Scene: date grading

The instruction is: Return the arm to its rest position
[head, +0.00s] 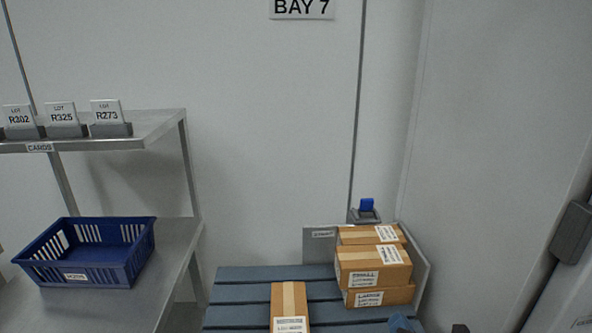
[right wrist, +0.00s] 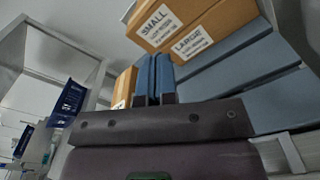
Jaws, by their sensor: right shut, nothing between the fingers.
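My right gripper (right wrist: 155,78) shows in the right wrist view with its two blue fingers together and nothing between them. In the head view only a small blue part of it (head: 401,323) shows at the bottom edge, in front of the boxes. The rest of my right arm is mostly out of the head view. My left gripper is in neither view.
A slatted blue-grey pallet (head: 245,294) carries a lone carton (head: 289,300) and stacked cartons (head: 372,265) at its right. A blue basket (head: 120,268) stands on a steel table (head: 185,245) at left, under a shelf (head: 155,124) with lot cards. Walls close the back and right.

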